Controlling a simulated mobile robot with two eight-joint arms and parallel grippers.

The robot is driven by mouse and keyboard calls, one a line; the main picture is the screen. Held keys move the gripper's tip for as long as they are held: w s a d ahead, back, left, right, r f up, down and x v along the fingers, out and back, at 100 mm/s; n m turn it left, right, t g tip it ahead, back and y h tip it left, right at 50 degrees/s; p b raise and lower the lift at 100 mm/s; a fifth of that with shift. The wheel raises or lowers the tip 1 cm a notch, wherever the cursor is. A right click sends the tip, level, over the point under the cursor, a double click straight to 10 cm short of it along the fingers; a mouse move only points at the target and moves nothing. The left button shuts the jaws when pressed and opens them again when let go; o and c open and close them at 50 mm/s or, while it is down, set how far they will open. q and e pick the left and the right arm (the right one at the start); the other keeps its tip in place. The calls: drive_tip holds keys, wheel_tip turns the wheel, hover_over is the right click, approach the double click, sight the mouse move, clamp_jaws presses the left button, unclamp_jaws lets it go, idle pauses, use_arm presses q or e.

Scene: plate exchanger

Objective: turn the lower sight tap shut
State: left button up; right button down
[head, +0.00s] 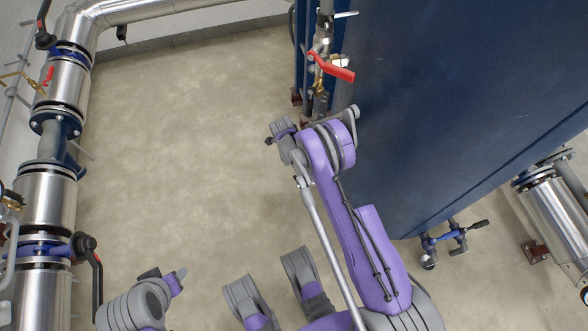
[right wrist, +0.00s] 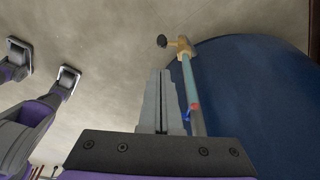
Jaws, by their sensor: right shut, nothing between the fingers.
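In the head view a red lever tap (head: 332,66) sits on the pipework at the left edge of the blue tank. I cannot tell whether it is the lower sight tap. In the right wrist view a pale sight tube (right wrist: 189,78) runs from a brass fitting (right wrist: 181,46) with a black knob (right wrist: 162,40). A small red part (right wrist: 196,107) and a blue part (right wrist: 187,116) show lower on it. My right gripper (right wrist: 158,75) is shut and empty, just left of the tube in that view; contact is unclear. My left arm's end is at the head view's lower left; its jaws are unclear.
The blue tank (head: 430,100) fills the right side, close to my right arm. Steel pipes with valves (head: 45,200) line the left wall. The floor (head: 180,150) between is clear.

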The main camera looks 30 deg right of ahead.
sight(300, 182)
use_arm(q)
drive_tip(key=shift+b+x, duration=0.75)
drive_tip(key=shift+b, duration=0.1)
use_arm(e)
drive_tip(key=x, duration=0.8)
drive_tip(key=shift+r, duration=0.1)
use_arm(q)
drive_tip(key=shift+s+a, duration=0.1)
